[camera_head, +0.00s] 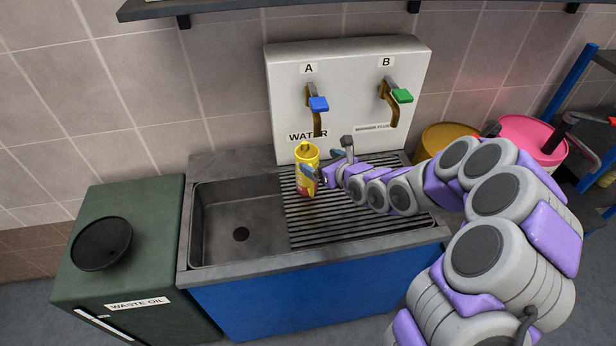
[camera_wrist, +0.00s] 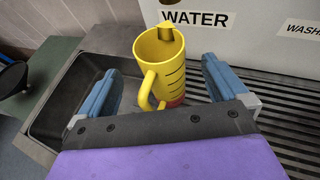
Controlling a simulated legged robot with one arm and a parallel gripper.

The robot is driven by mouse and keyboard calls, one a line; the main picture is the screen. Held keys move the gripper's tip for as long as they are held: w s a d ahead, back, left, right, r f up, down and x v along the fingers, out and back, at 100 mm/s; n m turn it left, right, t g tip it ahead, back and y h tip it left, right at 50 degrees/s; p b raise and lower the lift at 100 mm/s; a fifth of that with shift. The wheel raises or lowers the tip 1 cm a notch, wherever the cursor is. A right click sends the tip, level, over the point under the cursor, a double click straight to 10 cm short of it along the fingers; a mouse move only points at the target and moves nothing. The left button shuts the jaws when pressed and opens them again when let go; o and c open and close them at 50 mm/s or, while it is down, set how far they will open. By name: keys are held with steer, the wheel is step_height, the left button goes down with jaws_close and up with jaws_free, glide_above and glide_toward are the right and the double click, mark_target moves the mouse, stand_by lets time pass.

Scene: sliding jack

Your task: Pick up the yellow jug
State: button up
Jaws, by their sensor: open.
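The yellow jug (camera_head: 306,170) stands upright on the ribbed drainboard, near the sink basin's right edge and below the tap marked A. In the wrist view the jug (camera_wrist: 167,72) shows an open top, dark level marks, a red lower part and a handle on the side facing me. My gripper (camera_head: 318,172) is at the jug's right side in the head view. In the wrist view my gripper (camera_wrist: 160,88) is open, with one blue finger on each side of the jug and gaps visible between. The jug's base is partly hidden behind the gripper.
The sink basin (camera_head: 232,225) lies left of the ribbed drainboard (camera_head: 350,222). A white panel (camera_head: 345,65) with two taps stands behind. A green waste oil cabinet (camera_head: 140,260) is at left. Yellow (camera_head: 440,137) and pink (camera_head: 535,133) buckets stand at right.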

mark_target(313, 159)
steer(key=b+x, duration=0.1)
steer(key=x, duration=0.5)
steer(key=shift+f, duration=0.15)
steer(key=shift+w+a, duration=0.35)
steer(key=shift+c, duration=0.3)
steer(key=shift+f, duration=0.1)
steer(key=c, duration=1.7)
